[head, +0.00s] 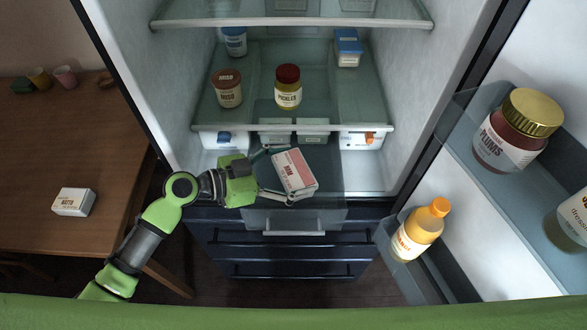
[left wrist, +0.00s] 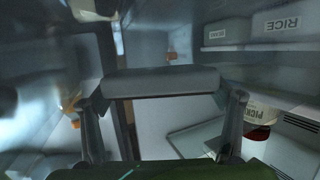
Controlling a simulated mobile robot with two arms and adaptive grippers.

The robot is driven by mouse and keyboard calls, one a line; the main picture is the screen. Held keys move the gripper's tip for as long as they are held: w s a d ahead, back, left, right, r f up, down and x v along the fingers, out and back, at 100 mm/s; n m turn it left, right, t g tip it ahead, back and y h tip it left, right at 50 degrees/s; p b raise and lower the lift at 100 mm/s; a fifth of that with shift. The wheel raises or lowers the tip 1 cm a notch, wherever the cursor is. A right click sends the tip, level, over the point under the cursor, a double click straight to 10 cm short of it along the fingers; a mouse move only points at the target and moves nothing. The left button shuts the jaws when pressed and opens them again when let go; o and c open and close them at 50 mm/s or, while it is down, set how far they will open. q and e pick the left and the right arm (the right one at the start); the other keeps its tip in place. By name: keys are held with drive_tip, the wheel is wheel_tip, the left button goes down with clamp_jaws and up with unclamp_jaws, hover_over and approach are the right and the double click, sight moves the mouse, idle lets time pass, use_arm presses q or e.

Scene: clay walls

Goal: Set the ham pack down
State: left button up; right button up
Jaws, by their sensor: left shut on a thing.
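The ham pack (head: 294,173) is a white and pink box, tilted, in front of the fridge's lower section in the head view. My left gripper (head: 272,174) is shut on it from the left. In the left wrist view a grey edge of the ham pack (left wrist: 160,82) spans between the two fingers. The pack appears over a pulled-out clear drawer (head: 294,222); I cannot tell whether it touches it. My right gripper is not in view.
A miso jar (head: 228,89) and a pickles jar (head: 288,88) stand on the shelf above. The open door at right holds a plums jar (head: 517,132) and an orange bottle (head: 419,230). A natto box (head: 73,202) is on the wooden table (head: 40,160) at left.

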use_arm(q)
drive_tip(key=shift+f, duration=0.2)
drive_tip(key=o, duration=1.2)
drive_tip(key=shift+c, duration=0.2)
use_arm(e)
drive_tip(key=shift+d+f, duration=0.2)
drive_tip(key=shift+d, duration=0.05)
use_arm(q)
drive_tip(key=shift+r, duration=0.1)
